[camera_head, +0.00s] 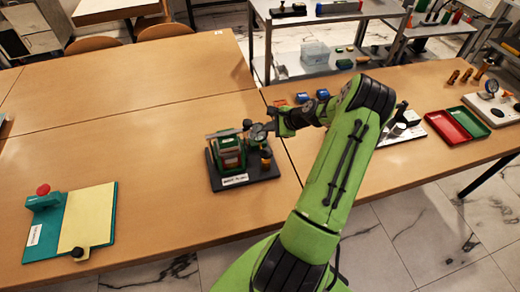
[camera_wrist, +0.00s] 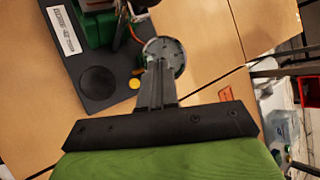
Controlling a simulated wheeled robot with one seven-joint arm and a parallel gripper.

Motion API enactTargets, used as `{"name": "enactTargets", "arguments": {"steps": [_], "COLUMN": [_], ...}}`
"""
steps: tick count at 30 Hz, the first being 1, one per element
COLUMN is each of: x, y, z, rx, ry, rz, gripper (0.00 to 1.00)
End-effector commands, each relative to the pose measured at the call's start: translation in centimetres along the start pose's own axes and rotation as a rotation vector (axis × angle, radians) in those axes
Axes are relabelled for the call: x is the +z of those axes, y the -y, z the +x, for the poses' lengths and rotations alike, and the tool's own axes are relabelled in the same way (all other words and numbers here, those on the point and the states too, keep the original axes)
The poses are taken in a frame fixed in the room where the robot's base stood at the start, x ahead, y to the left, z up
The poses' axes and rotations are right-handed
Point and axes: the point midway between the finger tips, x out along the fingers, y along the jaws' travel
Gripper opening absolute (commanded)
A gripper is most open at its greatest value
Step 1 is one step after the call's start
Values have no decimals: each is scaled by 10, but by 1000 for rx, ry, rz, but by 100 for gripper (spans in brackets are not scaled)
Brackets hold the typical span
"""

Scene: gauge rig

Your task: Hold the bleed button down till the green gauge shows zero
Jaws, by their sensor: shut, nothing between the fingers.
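A rig with a green body (camera_head: 229,153) stands on a dark base plate (camera_head: 258,172) with a white label, near the middle of the bench. Its green part (camera_wrist: 97,25) and plate (camera_wrist: 80,60) also show at upper left in the wrist view. My gripper (camera_head: 272,127) is shut and empty at the rig's upper right. In the wrist view its fingers (camera_wrist: 160,72) overlap a round grey disc (camera_wrist: 165,50); I cannot tell whether they touch. A small yellow knob (camera_wrist: 134,83) sits at the plate's edge. I cannot tell which part is the bleed button, and no gauge reading is legible.
A teal board (camera_head: 105,210) with a cream panel and a red button (camera_head: 43,189) lies at left. Red and green trays (camera_head: 448,126) lie at right. A metal shelf (camera_head: 318,45) stands behind. The bench between the teal board and the rig is clear.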

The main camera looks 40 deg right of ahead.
Motion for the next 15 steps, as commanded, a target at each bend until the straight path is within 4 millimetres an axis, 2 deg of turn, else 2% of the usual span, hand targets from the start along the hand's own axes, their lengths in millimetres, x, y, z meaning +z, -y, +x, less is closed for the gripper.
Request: {"name": "enactTargets", "arguments": {"steps": [8, 15], "x": [-2, -16], "y": [-3, -18], "z": [3, 24], "rx": [3, 4], "ry": [0, 0], "rz": [-3, -3], "gripper": [0, 0]}}
